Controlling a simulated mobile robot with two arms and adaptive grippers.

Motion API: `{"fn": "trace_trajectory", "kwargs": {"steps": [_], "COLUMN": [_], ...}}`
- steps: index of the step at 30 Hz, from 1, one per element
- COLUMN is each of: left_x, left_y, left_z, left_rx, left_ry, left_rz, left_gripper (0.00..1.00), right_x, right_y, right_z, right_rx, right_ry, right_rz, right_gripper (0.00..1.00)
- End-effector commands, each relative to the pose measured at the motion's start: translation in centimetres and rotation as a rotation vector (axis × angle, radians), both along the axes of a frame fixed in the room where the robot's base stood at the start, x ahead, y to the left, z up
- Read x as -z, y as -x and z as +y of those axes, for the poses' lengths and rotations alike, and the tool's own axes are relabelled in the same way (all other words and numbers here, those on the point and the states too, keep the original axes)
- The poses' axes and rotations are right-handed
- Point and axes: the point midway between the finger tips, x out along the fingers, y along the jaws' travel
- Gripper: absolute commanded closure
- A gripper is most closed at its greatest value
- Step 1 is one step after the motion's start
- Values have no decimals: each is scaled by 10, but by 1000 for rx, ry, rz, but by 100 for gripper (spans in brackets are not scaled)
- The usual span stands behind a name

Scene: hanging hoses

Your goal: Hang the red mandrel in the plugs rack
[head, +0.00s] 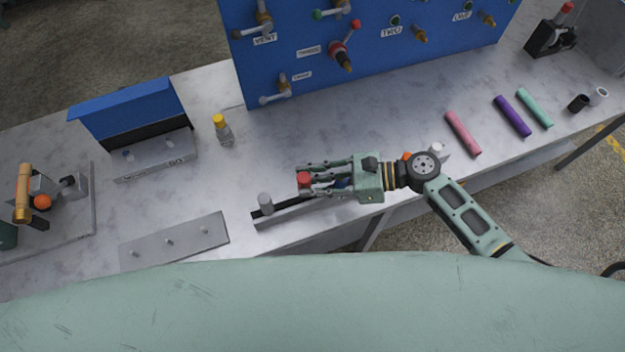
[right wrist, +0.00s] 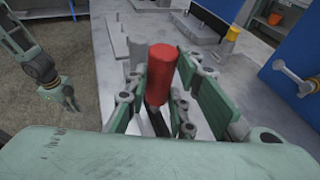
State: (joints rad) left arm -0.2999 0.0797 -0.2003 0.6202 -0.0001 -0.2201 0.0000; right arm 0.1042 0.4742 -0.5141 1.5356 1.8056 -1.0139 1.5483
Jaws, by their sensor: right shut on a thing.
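The red mandrel (right wrist: 161,73) stands between the fingers of my right gripper (right wrist: 158,98) in the right wrist view. In the head view its round red end (head: 303,180) shows at the fingertips of my right gripper (head: 312,180), which is shut on it. The mandrel is just above or at a low grey and black rail (head: 285,220) at the table's front edge. The fingers hide whether it touches the rail. I cannot tell which fixture is the plugs rack. My left gripper (right wrist: 70,98) shows small at the left of the right wrist view, away from the mandrel.
A grey cylinder (head: 265,203) stands at the rail's left end. A grey plate with short pegs (head: 190,241) lies left of it. A blue-backed tray (head: 150,165) and a yellow-topped bottle (head: 222,130) stand behind. Pink (head: 462,133) and purple (head: 512,116) tubes lie right.

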Motion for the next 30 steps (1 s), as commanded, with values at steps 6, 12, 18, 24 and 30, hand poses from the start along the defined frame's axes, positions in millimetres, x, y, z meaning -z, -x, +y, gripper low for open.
{"fn": "trace_trajectory", "kwargs": {"steps": [6, 12, 18, 24, 30], "left_x": [-3, -3, 0, 3, 7], "left_y": [0, 0, 0, 0, 0], "left_z": [0, 0, 0, 0, 0], "left_rx": [0, 0, 0, 0, 0], "left_ry": [0, 0, 0, 0, 0], "left_rz": [0, 0, 0, 0, 0], "left_gripper": [100, 100, 100, 100, 100], "right_x": [-1, 0, 3, 8, 13], "right_y": [0, 0, 0, 0, 0], "right_z": [0, 0, 0, 0, 0], "right_rx": [1, 0, 0, 0, 1], "right_ry": [-1, -1, -1, -1, -1], "right_rz": [0, 0, 0, 0, 0], "right_gripper": [100, 100, 100, 100, 100]}}
